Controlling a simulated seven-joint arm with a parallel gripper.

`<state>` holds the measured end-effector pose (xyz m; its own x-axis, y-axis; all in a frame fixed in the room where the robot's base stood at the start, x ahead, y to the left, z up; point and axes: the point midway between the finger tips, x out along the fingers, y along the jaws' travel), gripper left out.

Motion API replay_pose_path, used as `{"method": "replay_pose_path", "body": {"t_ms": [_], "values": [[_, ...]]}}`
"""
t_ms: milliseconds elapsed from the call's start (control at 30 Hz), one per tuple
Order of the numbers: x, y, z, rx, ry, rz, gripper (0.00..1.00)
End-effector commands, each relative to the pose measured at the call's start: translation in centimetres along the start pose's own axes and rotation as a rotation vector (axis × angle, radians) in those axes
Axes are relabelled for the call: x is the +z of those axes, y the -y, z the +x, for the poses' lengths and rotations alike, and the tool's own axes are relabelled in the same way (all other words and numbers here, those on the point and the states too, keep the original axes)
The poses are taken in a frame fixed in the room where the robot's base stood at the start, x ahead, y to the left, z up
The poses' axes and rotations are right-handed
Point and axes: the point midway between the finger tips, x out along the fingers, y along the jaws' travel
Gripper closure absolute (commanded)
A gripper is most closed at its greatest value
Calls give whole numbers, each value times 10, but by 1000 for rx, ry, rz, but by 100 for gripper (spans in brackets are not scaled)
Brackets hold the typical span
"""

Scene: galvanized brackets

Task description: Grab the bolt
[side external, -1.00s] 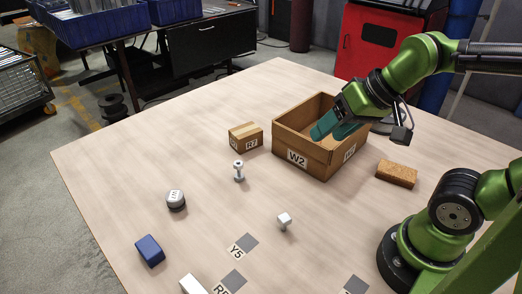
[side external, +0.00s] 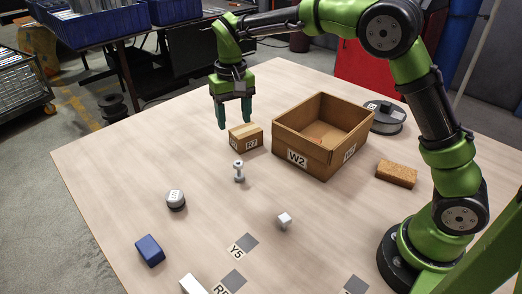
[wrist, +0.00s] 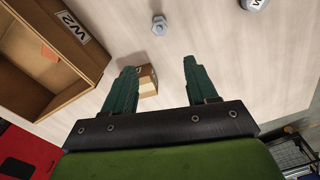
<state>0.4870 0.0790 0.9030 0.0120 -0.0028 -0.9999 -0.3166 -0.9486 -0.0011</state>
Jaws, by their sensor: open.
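The bolt (side external: 239,171) is a pale grey metal piece standing upright on the table, in front of the small carton in the side view. In the wrist view the bolt (wrist: 159,25) shows its hexagonal end at the top centre, beyond my fingertips. My gripper (side external: 234,125) has its two green fingers apart and pointing down, above and behind the bolt, close to the small carton (side external: 246,139). In the wrist view nothing is held between the fingers of my gripper (wrist: 159,65). The carton shows partly behind the left finger there.
An open cardboard box (side external: 300,158) marked W2 stands right of the bolt. A labelled round piece (side external: 175,201), a blue block (side external: 150,251) and a small white piece (side external: 285,220) are nearer the front. Table between them is clear.

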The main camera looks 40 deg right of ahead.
Motion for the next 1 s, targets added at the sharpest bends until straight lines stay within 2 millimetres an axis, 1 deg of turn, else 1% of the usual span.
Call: {"method": "replay_pose_path", "body": {"t_ms": [33, 167, 400, 500, 600, 767, 1000], "values": [[3, -1, 7, 5, 14, 4, 43], [4, -1, 30, 5, 18, 4, 43], [5, -1, 83, 4, 18, 4, 43], [5, -1, 100, 3, 17, 5, 43], [5, -1, 111, 2, 14, 5, 43], [6, -1, 121, 2, 14, 4, 43], [10, 2, 155, 3, 15, 4, 43]]}}
